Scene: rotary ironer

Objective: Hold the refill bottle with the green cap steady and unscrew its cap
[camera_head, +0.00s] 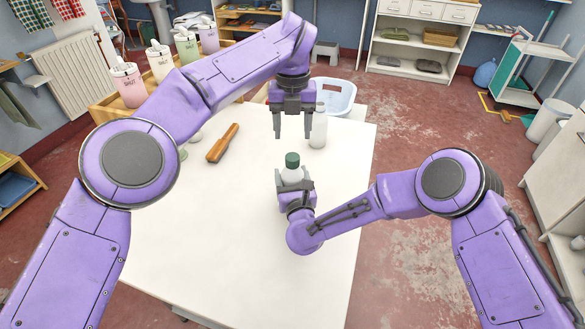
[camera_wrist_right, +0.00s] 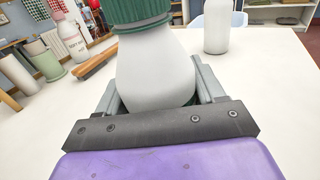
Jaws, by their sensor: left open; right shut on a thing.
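The refill bottle (camera_head: 292,174) is white with a green cap (camera_head: 292,160) and stands upright near the middle of the white table. My right gripper (camera_head: 295,186) is shut around the bottle's body from the front. In the right wrist view the white bottle body (camera_wrist_right: 154,72) sits between the gripper's fingers, with the ribbed green cap (camera_wrist_right: 138,12) on top, cut off by the frame edge. My left gripper (camera_head: 292,132) is open and empty, pointing down above and behind the cap, apart from it.
Another white bottle (camera_head: 318,130) stands behind, beside the left gripper, with a pale blue basket (camera_head: 338,97) farther back. A brown wooden-handled brush-like object (camera_head: 222,143) lies left. The table's front (camera_head: 240,265) is clear.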

